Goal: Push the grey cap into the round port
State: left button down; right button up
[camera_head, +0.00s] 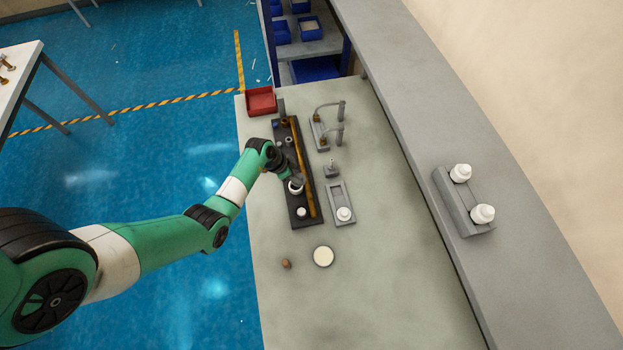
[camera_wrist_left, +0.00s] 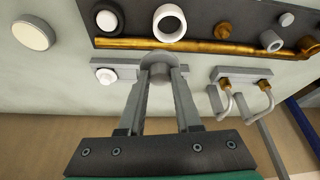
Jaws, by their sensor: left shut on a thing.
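My left gripper (camera_head: 296,179) is over the dark board (camera_head: 306,222), close to a white ring (camera_head: 295,188). In the left wrist view the fingers are shut on the grey cap (camera_wrist_left: 159,63), a round grey piece at the fingertips. The white ring (camera_wrist_left: 169,23) lies just beyond the cap in that view and has a dark open middle; it looks like the round port. The cap appears apart from the ring, though its height above the board is hard to tell. In the head view the gripper mostly hides the cap. My right gripper is not in view.
A brass pipe (camera_head: 303,165) runs along the board. Beside it stand a plate with a white knob (camera_head: 344,213), a small grey piece (camera_head: 331,172) and a fixture with two bent levers (camera_head: 320,133). A red bin (camera_head: 261,101) sits at the far end. The near tabletop is mostly clear.

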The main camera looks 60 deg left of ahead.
pick_arm(q)
jog(key=shift+s+a+r, duration=0.3)
jog(key=shift+a+r, duration=0.1)
jog(key=shift+a, duration=0.3)
jog(key=shift+a+n, duration=0.3)
jog(key=shift+a, duration=0.05)
jog(key=shift+r+p, duration=0.15)
jog(key=shift+p, duration=0.25)
jog(key=shift+d, duration=0.1)
notch_tip(320, 180, down, 6)
jog(key=b, duration=0.4)
